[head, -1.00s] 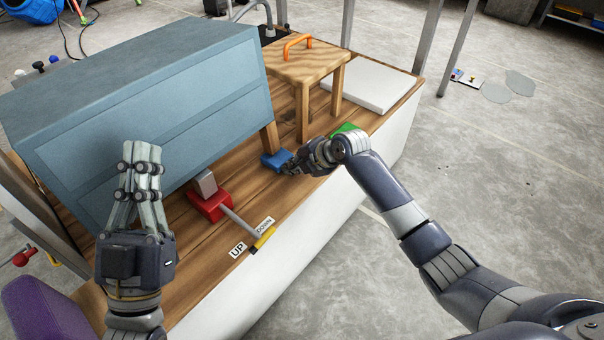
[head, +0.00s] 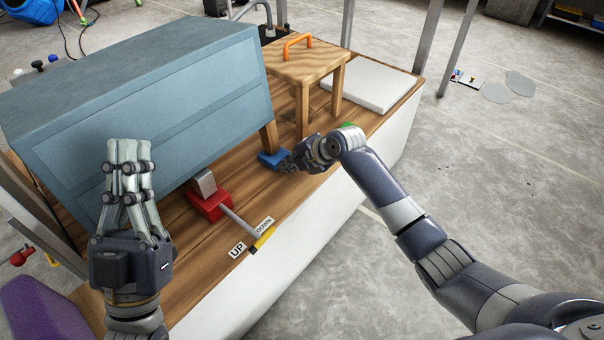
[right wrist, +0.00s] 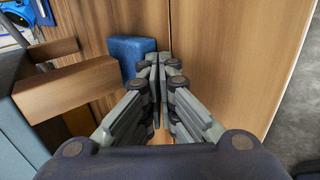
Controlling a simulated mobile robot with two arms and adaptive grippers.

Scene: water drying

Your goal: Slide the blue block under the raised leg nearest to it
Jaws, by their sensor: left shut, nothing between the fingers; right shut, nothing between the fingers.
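The blue block (head: 273,159) lies on the wooden bench top beside a wooden leg (head: 268,136) of the blue-grey cabinet (head: 150,100). In the right wrist view the blue block (right wrist: 130,52) is just to the right of the wooden leg (right wrist: 60,88). My right gripper (head: 287,164) is shut and empty, with its fingertips at the near right side of the block; contact is hard to tell. It also shows in the right wrist view (right wrist: 163,62). My left gripper (head: 128,145) is shut and empty, in front of the cabinet.
A red jack (head: 210,205) with a grey lever stands under the cabinet's front edge, by UP and DOWN labels (head: 237,250). A small wooden stool (head: 305,70) with an orange handle and a white slab (head: 370,85) stand farther back. A green item (head: 347,126) is mostly hidden behind my right arm.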

